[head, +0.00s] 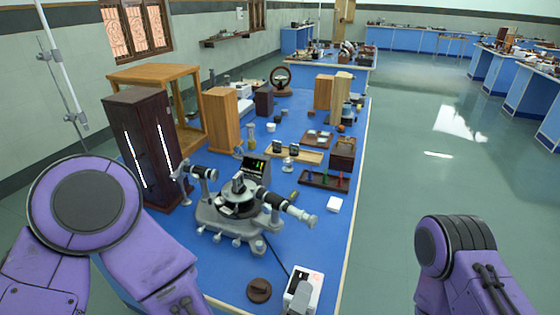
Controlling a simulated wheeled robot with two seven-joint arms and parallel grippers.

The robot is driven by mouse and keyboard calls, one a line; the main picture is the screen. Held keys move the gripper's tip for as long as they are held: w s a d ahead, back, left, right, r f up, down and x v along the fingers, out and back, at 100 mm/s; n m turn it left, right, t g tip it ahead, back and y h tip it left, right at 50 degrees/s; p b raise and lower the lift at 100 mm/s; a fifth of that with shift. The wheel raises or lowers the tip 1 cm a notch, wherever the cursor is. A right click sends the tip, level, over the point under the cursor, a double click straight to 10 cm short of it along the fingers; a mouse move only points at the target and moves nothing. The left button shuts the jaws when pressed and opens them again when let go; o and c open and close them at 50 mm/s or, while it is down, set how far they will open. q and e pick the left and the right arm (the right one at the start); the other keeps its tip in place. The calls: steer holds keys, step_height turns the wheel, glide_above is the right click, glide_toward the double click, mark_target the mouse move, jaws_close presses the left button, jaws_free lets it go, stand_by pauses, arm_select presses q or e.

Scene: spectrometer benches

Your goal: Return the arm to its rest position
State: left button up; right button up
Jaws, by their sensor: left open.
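My left arm (150,260) comes in from the left, purple and bent, its lower part leaving the bottom edge.
A grey spectrometer (238,205) stands on the blue bench (335,235) between my arms. The white box (315,278) and a dark round knob (259,290) are near the front. A tall dark cabinet (145,140) stands left. The floor (420,170) on the right is clear.

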arm_select(q)
steer(key=s+a+f+m+g+y, duration=0.2)
steer(key=a+f+m+g+y, duration=0.3)
steer(key=a+f, duration=1.2)
steer(key=s+a+f+g+y, duration=0.2)
steer(key=s+a+f, duration=0.3)
steer(key=a, duration=0.3)
steer(key=s+a+f+g+y+b, duration=0.1)
steer(key=s+a+f+g+y, duration=0.1)
steer(key=s+a+f+g, duration=0.2)
steer(key=s+a+f, duration=0.2)
steer(key=s+a, duration=0.2)
steer(key=shift+a+f, duration=0.15)
steer(key=shift+a, duration=0.25)
arm_select(e)
steer(key=shift+w+f, duration=0.25)
steer(key=shift+f, duration=0.35)
arm_select(q)
steer(key=shift+w, duration=0.1)
arm_select(e)
steer(key=shift+a, duration=0.1)
